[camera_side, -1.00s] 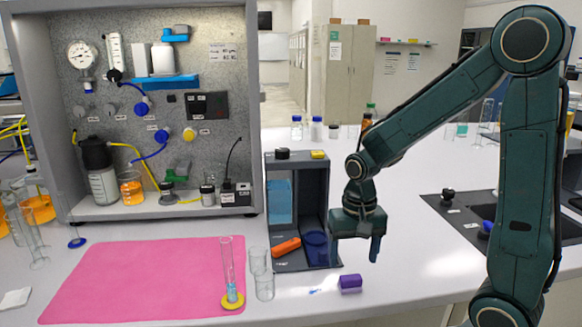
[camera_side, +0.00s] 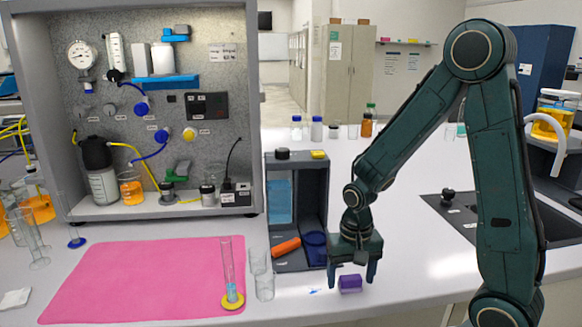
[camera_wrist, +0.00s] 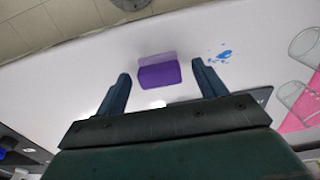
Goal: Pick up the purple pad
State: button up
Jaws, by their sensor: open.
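The purple pad (camera_side: 350,283) is a small block lying on the white bench near its front edge, right of the glass beakers. My gripper (camera_side: 352,278) points down just above and around it in the side view, one finger on each side in the picture. In the wrist view, the purple pad (camera_wrist: 160,75) shows between and a little beyond the open fingertips (camera_wrist: 160,72), with clear gaps on both sides. Its top looks paler on one face. Whether the fingers are level with the pad is hard to tell.
A grey caddy (camera_side: 299,258) with an orange item and a blue round item stands just behind left. A blue smear (camera_wrist: 224,55) lies on the bench beside the pad.

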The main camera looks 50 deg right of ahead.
jog(key=shift+f, duration=0.4)
jog(key=c, duration=1.1)
